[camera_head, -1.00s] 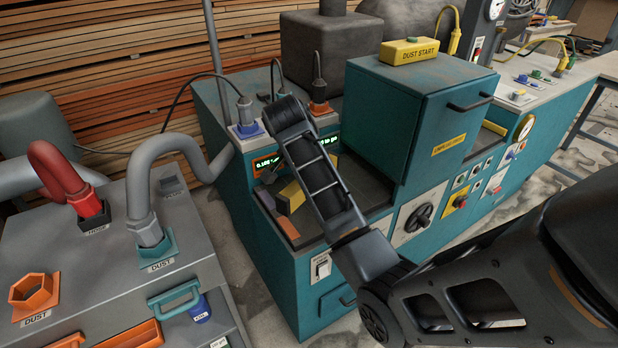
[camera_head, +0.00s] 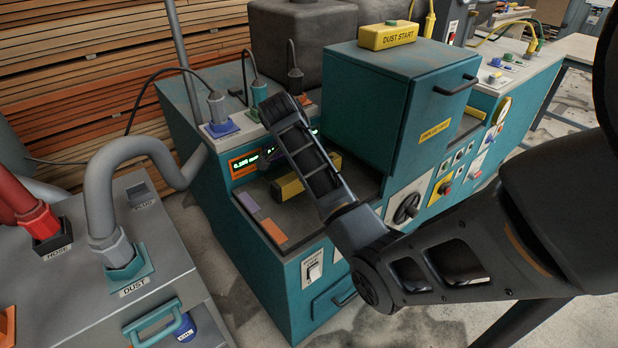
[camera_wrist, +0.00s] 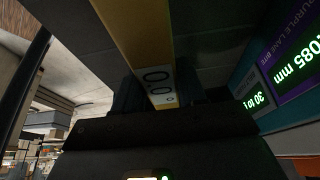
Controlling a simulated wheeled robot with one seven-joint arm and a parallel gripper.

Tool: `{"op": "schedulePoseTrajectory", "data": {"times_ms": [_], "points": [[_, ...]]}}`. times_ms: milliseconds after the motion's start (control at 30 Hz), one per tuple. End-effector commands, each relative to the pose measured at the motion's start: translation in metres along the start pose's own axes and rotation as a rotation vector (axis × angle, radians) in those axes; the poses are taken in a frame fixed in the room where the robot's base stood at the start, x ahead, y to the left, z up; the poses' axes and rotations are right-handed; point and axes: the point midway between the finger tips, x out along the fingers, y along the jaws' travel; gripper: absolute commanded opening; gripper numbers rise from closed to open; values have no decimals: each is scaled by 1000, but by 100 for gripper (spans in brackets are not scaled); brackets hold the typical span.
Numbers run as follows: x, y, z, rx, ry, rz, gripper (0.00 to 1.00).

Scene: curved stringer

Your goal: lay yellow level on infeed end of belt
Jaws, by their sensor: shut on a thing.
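The yellow level (camera_head: 290,187) is a long yellow bar in the head view, over the dark belt (camera_head: 300,214) at the teal machine's near left end. My forearm crosses in front of it and hides its middle. In the wrist view the level (camera_wrist: 145,35) runs from the top edge down between my fingers, with a pale numbered label near its lower end. My gripper (camera_wrist: 157,92) is shut on it. In the head view my fingers are mostly hidden. I cannot tell whether the level touches the belt.
A purple patch (camera_head: 245,203) and an orange patch (camera_head: 274,231) lie along the machine's left edge. A display (camera_head: 245,163) stands behind the belt. The teal hood (camera_head: 390,105) bounds the belt on the right. A grey cabinet (camera_head: 165,215) with hoses stands at left.

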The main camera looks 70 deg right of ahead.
Motion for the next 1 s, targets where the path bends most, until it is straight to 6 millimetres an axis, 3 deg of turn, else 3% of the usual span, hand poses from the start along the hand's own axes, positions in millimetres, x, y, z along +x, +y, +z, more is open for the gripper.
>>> {"op": "schedulePoseTrajectory", "data": {"times_ms": [167,500,533,767,1000], "points": [[20,0,8,-2,-1,1,0],[23,0,10,-1,0,0,0],[23,0,10,-1,-1,0,43],[22,0,10,-1,-1,0,65],[22,0,9,-1,0,0,66]]}}
